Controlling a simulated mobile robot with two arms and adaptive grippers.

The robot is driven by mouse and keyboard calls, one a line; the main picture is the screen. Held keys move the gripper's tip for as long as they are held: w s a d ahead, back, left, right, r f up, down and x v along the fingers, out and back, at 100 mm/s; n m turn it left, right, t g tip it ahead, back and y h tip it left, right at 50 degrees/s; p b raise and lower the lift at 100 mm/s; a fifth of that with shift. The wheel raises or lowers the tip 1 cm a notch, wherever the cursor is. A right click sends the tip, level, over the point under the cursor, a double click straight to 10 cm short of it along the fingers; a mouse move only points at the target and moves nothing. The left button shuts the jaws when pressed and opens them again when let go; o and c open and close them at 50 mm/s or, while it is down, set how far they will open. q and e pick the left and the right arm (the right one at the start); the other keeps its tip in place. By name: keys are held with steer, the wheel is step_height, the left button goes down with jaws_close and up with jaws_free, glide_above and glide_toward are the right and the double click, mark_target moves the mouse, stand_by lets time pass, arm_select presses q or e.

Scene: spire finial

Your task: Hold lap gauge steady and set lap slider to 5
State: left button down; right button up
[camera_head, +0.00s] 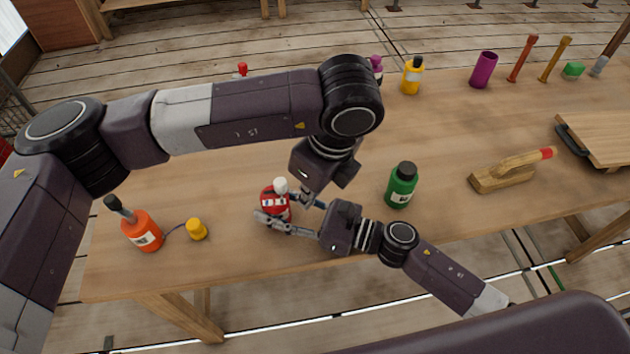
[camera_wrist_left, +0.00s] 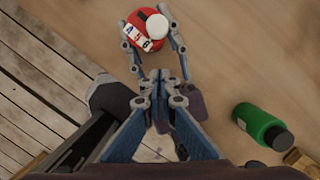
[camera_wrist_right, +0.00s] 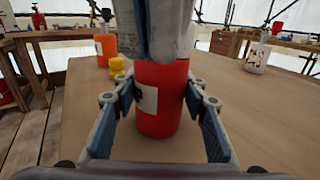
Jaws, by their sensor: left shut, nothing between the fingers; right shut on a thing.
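A red rounded body with a white knob and a white label (camera_head: 275,203) stands upright near the front of the bench. It seems to be the lap gauge; it also shows in the left wrist view (camera_wrist_left: 139,40). My right gripper (camera_head: 270,218) is shut around its sides. My left gripper (camera_wrist_left: 160,76) is shut and empty, its tips pointing at the red body from just beside it. In the right wrist view, the red body (camera_wrist_right: 160,110) is between the fingers, with grey gripper parts covering its top. I cannot make out a slider or its setting.
A green bottle (camera_head: 401,187) stands to the right of the grippers. An orange bottle (camera_head: 142,232) and a small yellow cap (camera_head: 196,229) stand to the left. A wooden block with a handle (camera_head: 503,177) lies further right. Bench space between block and green bottle is clear.

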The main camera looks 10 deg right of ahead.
mark_target(281, 186)
arm_select(q)
steer(key=shift+w+a+r, duration=0.2)
steer(key=shift+w+a, duration=0.95)
steer(key=shift+w, duration=0.2)
